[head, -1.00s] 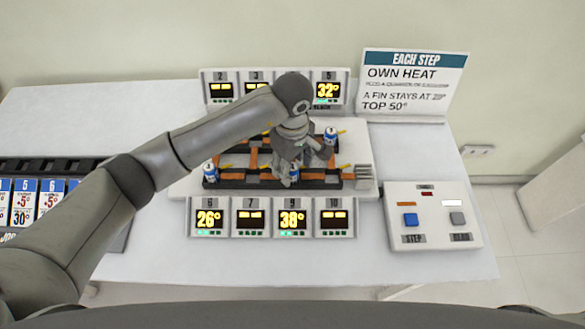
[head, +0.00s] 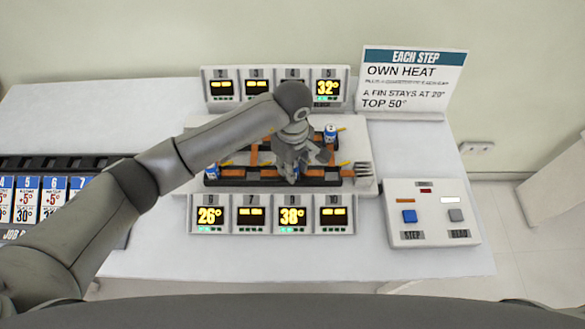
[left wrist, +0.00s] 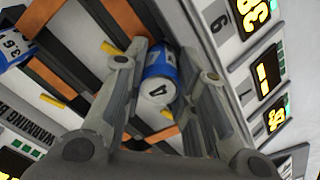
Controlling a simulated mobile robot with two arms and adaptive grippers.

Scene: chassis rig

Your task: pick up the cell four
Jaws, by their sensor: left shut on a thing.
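The cell four (left wrist: 158,88) is a blue and white can with a "4" on its end, shown in the left wrist view between my left gripper's (left wrist: 168,72) fingers. The gripper is shut on it, low over the rig. In the head view my left gripper (head: 292,174) reaches down at the front row of the rig board (head: 190,187) and hides the cell. My right gripper is not in view.
Another blue cell (head: 330,133) stands at the back right of the board, and one (head: 211,171) is partly behind my arm. Displays (head: 292,215) line the board's front and back. A control box (head: 432,213) is at right; job cards (head: 52,192) are at left.

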